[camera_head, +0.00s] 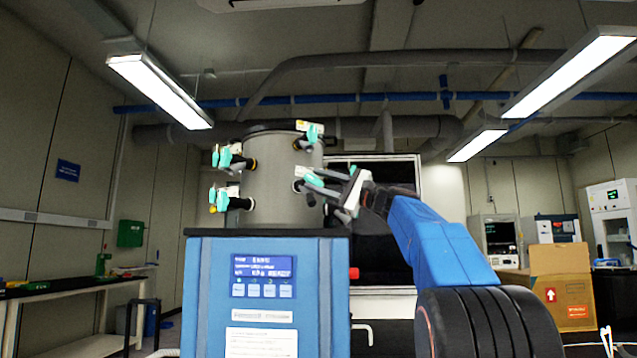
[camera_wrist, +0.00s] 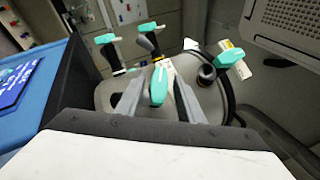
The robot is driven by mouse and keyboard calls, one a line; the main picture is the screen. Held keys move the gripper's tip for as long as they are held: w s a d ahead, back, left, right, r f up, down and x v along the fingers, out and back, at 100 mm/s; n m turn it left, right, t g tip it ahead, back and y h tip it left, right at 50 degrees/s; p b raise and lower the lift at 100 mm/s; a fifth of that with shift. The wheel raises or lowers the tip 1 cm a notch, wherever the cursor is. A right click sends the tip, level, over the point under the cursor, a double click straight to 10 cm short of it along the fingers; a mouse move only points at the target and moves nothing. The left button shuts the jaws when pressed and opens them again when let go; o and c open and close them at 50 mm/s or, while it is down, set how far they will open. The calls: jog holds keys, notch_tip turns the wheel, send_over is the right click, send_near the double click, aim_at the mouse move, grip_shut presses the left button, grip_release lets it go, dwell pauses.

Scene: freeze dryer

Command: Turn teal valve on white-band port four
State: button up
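The grey drum (camera_head: 268,180) of the freeze dryer carries several teal valves on side ports. One teal valve (camera_wrist: 158,86) sits between my gripper's fingers in the wrist view, apparently the lower right valve (camera_head: 314,179) in the head view. My gripper (camera_head: 325,192) is at the drum's right side. In the wrist view its two grey fingers (camera_wrist: 158,102) are spread on either side of the teal handle, with gaps visible; contact is not clear. White strips show behind this handle. Its port band and number are not readable.
Other teal valves are upper right (camera_head: 312,133), upper left (camera_head: 230,157) and lower left (camera_head: 220,197). The blue cabinet (camera_head: 265,290) with a display stands below the drum.

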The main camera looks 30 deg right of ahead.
grip_shut()
jog(key=shift+w+m, duration=0.1)
jog(key=shift+m, duration=0.3)
jog(key=m+t+h, duration=0.1)
jog(key=m+t, duration=0.1)
jog(key=m+t+h, duration=0.1)
jog(key=m+t, duration=0.1)
jog(key=m, duration=0.1)
jog(key=m+t+h, duration=0.1)
jog(key=m, duration=0.2)
jog(key=shift+a+f+t, duration=0.25)
jog(key=shift+a+t, duration=0.05)
jog(key=shift+t, duration=0.1)
jog(key=m+t+h, duration=0.1)
jog(key=m+h, duration=0.4)
jog(key=m, duration=0.1)
jog(key=m+t+h, duration=0.2)
jog(key=m+h, duration=0.4)
jog(key=shift+a, duration=0.2)
jog(key=shift+m+h, duration=0.5)
jog(key=shift+h, duration=0.1)
